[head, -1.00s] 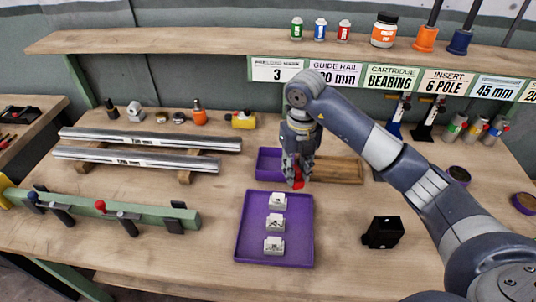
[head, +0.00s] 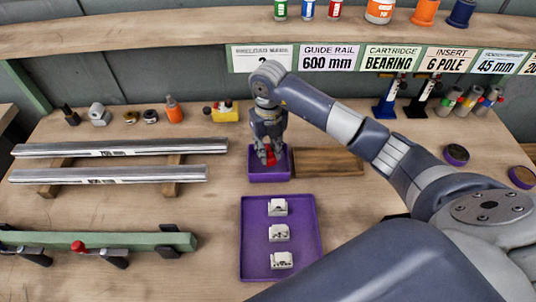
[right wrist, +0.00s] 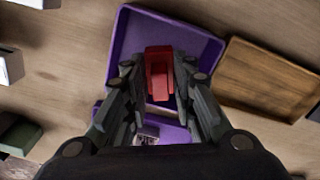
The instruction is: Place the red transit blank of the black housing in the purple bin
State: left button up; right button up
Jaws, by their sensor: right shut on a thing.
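My right gripper (head: 268,158) is shut on the red transit blank (head: 271,153). It points down over the small purple bin (head: 268,177). In the right wrist view the red blank (right wrist: 159,70) sits between the fingertips, in front of the bin's interior (right wrist: 195,42). I cannot tell whether the blank touches the bin floor. The black housing is almost wholly hidden behind my right arm in the head view. My left gripper is not in view.
A wooden tray (head: 330,163) stands right of the bin. A flat purple tray (head: 246,250) with white blocks lies in front. Guide rails (head: 120,148) lie on the left, and a labelled shelf (head: 180,35) runs along the back.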

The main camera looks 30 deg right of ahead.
aim_at(269, 156)
notch_tip(269, 156, down, 3)
jog(key=shift+f+p, duration=0.1)
jog(key=shift+p, duration=0.2)
jog(key=shift+f, duration=0.1)
jog(key=o, duration=0.5)
jog(key=shift+f, duration=0.1)
jog(key=o, duration=0.4)
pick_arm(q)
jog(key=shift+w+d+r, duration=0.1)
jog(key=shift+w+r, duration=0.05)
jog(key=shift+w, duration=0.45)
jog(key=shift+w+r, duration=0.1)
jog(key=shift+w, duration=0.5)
